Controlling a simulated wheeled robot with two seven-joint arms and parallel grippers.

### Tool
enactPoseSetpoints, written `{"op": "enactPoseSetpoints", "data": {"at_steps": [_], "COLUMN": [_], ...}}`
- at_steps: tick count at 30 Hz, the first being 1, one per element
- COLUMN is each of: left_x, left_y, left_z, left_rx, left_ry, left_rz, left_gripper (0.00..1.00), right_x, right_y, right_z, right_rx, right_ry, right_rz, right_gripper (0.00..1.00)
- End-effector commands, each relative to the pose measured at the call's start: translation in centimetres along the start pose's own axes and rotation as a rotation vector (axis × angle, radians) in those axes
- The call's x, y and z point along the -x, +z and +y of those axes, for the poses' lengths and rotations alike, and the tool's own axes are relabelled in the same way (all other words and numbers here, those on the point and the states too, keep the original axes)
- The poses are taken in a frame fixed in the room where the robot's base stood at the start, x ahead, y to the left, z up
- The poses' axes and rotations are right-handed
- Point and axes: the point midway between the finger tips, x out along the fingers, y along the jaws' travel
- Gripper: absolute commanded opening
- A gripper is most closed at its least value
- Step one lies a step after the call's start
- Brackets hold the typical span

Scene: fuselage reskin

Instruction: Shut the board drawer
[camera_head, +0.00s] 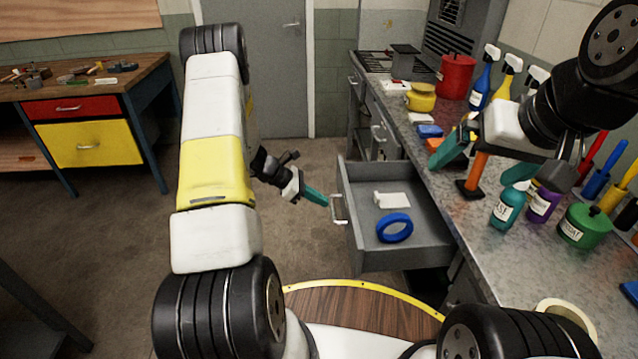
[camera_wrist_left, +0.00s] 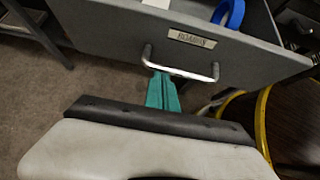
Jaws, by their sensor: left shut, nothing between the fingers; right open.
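The board drawer (camera_head: 408,258) is a grey drawer pulled out from under the right-hand counter. Its front carries a metal bar handle (camera_head: 338,208), and in the left wrist view a label (camera_wrist_left: 192,40) reading "BOARDS" sits above the handle (camera_wrist_left: 180,68). A blue ring (camera_head: 394,228) and a white piece (camera_head: 391,200) lie inside the drawer. My left gripper (camera_head: 318,197) has teal fingers, shut and empty, with the tips at the handle; I cannot tell if they touch it. My right gripper (camera_head: 448,158) is over the counter, open, partly hidden by its own wrist.
The counter (camera_head: 480,250) holds spray bottles (camera_head: 482,78), a red canister (camera_head: 455,76), paint bottles (camera_head: 508,205) and a tape roll (camera_head: 565,312). A workbench (camera_head: 85,95) with red and yellow drawers stands at the left. The floor (camera_head: 110,240) between is clear.

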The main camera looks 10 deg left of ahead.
Motion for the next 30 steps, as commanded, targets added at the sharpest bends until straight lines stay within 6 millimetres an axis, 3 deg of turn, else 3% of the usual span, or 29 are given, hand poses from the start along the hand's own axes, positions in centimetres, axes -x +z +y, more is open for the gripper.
{"op": "enactPoseSetpoints", "data": {"at_steps": [30], "left_x": [-14.8], "left_y": [12.2], "left_z": [-0.3], "left_rx": [-0.002], "left_ry": [-0.002], "left_rz": [0.000], "left_gripper": [0.00], "right_x": [0.0], "right_y": [0.0], "right_z": [0.0], "right_rx": [0.000], "right_ry": [0.000], "right_rz": [0.000], "right_gripper": [1.00]}}
